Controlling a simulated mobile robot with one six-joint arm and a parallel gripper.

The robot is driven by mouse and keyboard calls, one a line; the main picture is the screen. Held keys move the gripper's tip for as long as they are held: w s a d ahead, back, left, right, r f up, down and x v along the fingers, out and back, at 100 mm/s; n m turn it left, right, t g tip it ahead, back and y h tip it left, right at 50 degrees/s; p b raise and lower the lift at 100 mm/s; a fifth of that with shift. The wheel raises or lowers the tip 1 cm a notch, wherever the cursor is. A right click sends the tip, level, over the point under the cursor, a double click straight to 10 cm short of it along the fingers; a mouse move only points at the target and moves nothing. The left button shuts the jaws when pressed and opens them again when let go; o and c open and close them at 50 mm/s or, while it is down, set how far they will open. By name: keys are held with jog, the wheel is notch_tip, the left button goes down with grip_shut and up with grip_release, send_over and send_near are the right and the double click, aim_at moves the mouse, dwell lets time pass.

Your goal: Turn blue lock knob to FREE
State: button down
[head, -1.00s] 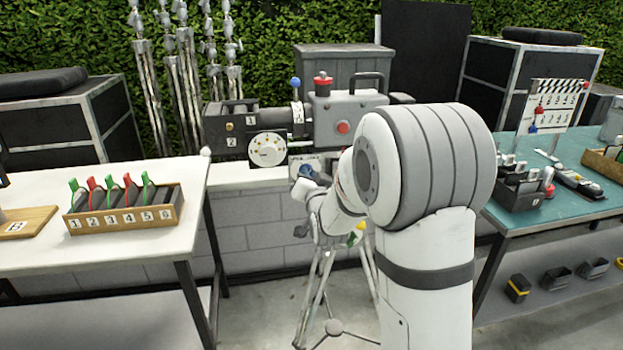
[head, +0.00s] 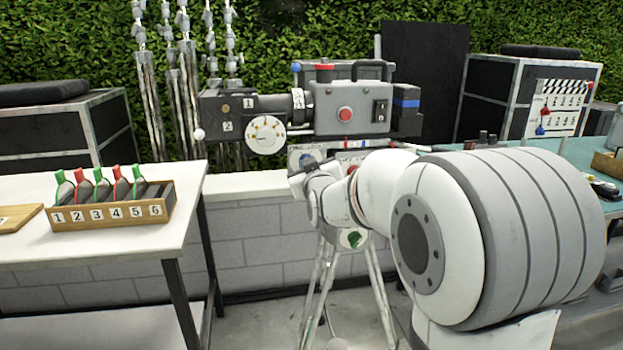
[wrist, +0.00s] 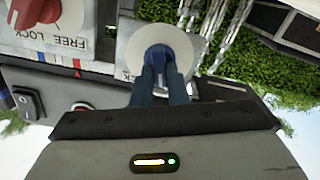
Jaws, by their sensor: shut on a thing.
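The blue lock knob (wrist: 168,58) sits on a pale round plate (wrist: 133,48) in the wrist view, which is upside down. My gripper (wrist: 166,80) has its two dark fingers closed on either side of the knob's bar. Beside the fingers only the end of a label, "CK", shows; the rest is hidden, so the knob's exact setting cannot be read. In the head view the blue knob (head: 308,158) is small, on the panel under the film camera (head: 340,104), and my gripper (head: 306,170) is at it, partly hidden by my wrist.
A red knob (wrist: 52,14) with a FREE LOCK label is beside the blue one. A green knob (head: 354,239) is lower on the tripod head. A white table (head: 110,240) with a numbered slotted box (head: 115,214) stands left; a teal table (head: 550,146) stands right.

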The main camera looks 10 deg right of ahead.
jog(key=shift+f+n+b, duration=0.1)
jog(key=shift+n+b, duration=0.75)
jog(key=shift+n, duration=0.15)
jog(key=c, duration=1.4)
grip_release()
jog(key=shift+c, duration=0.2)
jog(key=shift+s, duration=0.1)
jog(key=s, duration=0.7)
jog(key=shift+s, duration=0.3)
